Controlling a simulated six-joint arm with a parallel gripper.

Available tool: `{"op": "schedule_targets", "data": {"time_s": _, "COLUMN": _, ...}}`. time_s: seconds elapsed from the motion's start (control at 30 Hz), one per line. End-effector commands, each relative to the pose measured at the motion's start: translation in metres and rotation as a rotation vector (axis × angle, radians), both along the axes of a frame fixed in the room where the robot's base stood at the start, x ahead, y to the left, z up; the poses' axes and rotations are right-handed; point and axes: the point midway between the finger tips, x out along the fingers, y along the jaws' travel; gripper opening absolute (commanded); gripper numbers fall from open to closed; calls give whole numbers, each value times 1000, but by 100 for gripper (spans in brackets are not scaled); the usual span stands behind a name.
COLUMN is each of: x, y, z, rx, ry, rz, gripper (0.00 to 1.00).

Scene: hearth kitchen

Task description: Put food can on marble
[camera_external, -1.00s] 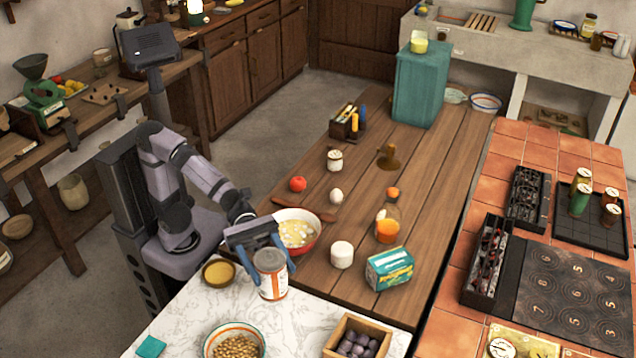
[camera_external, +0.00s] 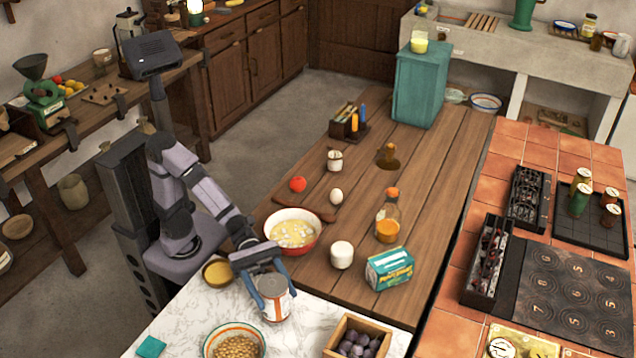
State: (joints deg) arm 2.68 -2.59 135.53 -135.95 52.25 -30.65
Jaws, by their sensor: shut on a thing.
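The food can (camera_external: 275,302), white and orange with a metal lid, stands upright at the marble (camera_external: 191,312), near its back edge by the wooden table. Its base appears to be at the marble's surface; I cannot tell whether it fully rests there. My gripper (camera_external: 271,291) is shut on the can, with its blue fingers on either side of the can's upper part.
On the marble are a yellow bowl (camera_external: 218,273), a chickpea bowl (camera_external: 236,345), a teal cloth (camera_external: 151,347) and a wooden box of plums (camera_external: 357,339). On the wooden table near the can stand a red-rimmed bowl (camera_external: 293,232), a white jar (camera_external: 342,255) and a teal box (camera_external: 390,268).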

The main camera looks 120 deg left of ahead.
Motion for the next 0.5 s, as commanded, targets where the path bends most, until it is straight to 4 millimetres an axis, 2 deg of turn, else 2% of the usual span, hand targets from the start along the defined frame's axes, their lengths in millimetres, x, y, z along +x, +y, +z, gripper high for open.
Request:
{"op": "schedule_targets", "data": {"time_s": 0.1, "x": 0, "y": 0, "z": -8, "rx": -4, "ry": -3, "rz": 0, "gripper": 18}}
{"op": "schedule_targets", "data": {"time_s": 0.5, "x": 0, "y": 0, "z": -11, "rx": -3, "ry": -5, "rz": 0, "gripper": 18}}
